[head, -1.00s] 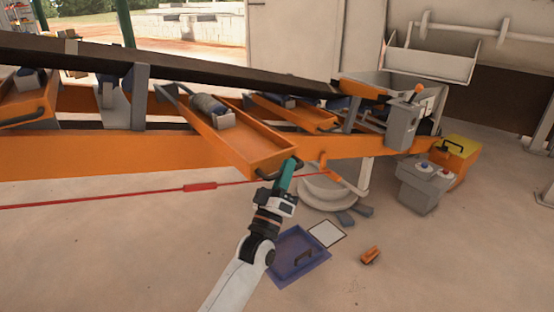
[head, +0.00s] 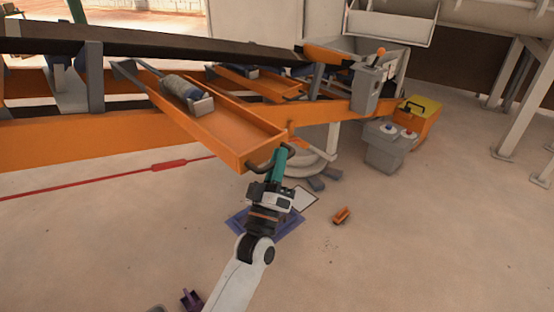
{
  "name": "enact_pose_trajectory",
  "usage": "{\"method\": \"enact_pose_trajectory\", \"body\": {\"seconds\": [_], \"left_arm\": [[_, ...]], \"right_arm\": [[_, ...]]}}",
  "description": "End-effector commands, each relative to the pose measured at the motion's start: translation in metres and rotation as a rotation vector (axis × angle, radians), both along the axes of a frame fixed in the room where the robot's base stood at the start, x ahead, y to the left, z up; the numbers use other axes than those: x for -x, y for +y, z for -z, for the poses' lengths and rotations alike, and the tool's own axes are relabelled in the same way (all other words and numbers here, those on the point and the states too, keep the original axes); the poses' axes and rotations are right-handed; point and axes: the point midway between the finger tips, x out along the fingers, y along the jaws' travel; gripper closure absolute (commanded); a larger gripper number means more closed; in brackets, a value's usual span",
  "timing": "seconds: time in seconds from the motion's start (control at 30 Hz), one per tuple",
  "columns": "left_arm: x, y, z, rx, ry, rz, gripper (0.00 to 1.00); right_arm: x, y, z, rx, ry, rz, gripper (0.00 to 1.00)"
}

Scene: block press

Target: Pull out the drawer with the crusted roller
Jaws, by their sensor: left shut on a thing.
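The orange drawer (head: 235,132) sticks out of the conveyor frame towards me, left of centre. A grey, rough-looking roller (head: 188,93) lies in its far part, in a grey bracket. The drawer's dark handle (head: 259,165) is on its front end. My left gripper (head: 277,160) is shut on that handle, and its fingers partly hide it. My right gripper is not in view.
Another orange drawer (head: 262,84) sits further back in the orange frame (head: 60,140). A blue tray (head: 238,222) lies on the floor, partly behind my left arm. A grey button box (head: 385,147) and a yellow-topped orange box (head: 418,118) stand right. A small orange object (head: 341,215) lies on open floor.

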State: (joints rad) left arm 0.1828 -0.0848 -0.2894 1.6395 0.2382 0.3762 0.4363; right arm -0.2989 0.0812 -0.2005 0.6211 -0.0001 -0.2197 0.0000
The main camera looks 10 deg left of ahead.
Motion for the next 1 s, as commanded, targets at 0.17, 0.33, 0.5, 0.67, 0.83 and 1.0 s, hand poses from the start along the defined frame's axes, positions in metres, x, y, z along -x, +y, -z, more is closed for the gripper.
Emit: {"method": "enact_pose_trajectory", "body": {"seconds": [0.17,0.33,0.5,0.67,0.83,1.0], "left_arm": [[0.0,0.0,0.001,0.001,0.001,-0.001,0.66],[0.0,0.0,0.001,0.0,0.001,-0.001,0.66],[0.003,0.001,0.004,0.0,0.001,0.0,0.66],[0.02,0.004,0.018,0.0,0.003,0.0,0.66],[0.05,0.009,0.041,0.0,0.004,-0.001,0.66],[0.076,0.013,0.06,0.0,0.004,0.0,0.66]], "right_arm": [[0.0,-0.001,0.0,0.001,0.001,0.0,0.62],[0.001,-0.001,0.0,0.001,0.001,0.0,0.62],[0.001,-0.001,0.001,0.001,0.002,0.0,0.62],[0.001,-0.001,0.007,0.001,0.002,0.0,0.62],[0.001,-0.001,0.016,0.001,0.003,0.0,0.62],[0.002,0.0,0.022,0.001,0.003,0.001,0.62]]}}
